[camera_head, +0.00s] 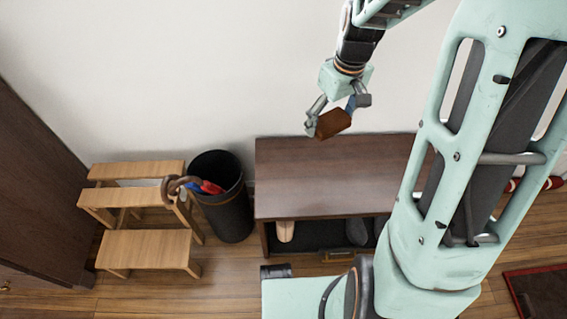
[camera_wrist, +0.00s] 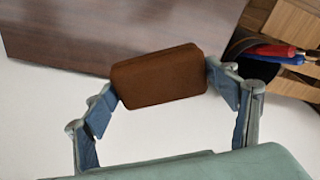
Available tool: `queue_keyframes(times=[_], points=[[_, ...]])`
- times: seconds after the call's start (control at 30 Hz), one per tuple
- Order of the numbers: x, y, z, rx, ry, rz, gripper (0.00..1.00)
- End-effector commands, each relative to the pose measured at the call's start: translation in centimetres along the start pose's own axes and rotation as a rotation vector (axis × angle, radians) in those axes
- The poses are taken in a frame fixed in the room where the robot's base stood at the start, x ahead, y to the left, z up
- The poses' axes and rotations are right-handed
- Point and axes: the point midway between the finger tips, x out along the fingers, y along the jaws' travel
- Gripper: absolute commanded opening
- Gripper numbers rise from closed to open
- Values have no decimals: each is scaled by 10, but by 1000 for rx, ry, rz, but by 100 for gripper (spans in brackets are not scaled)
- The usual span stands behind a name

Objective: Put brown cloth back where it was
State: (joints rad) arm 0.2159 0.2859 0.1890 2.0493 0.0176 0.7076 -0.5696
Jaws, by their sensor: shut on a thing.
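The brown cloth (camera_head: 333,123) is a small, block-like brown piece. My gripper (camera_head: 338,115) is shut on it and holds it in the air near the white wall, above the back part of the dark wooden bench (camera_head: 300,178). In the wrist view the cloth (camera_wrist: 158,77) sits between both fingertips of my gripper (camera_wrist: 164,84), touched at its left and right ends. The bench top (camera_wrist: 75,35) shows behind it in that view. The bench top that I can see is bare.
A black bin (camera_head: 226,205) with umbrellas stands left of the bench. A wooden step stool (camera_head: 145,250) is farther left, by a dark cabinet (camera_head: 35,190). Shoes (camera_head: 285,230) sit on the bench's lower shelf. My arm hides the bench's right end. A dark red-edged mat (camera_head: 540,290) lies at lower right.

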Motion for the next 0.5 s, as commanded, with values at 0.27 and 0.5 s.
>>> queue_keyframes(times=[0.27, 0.5], points=[[42, -5, 15, -376, -2, -51, 52], [77, -14, 28, -733, -1, -94, 52]])
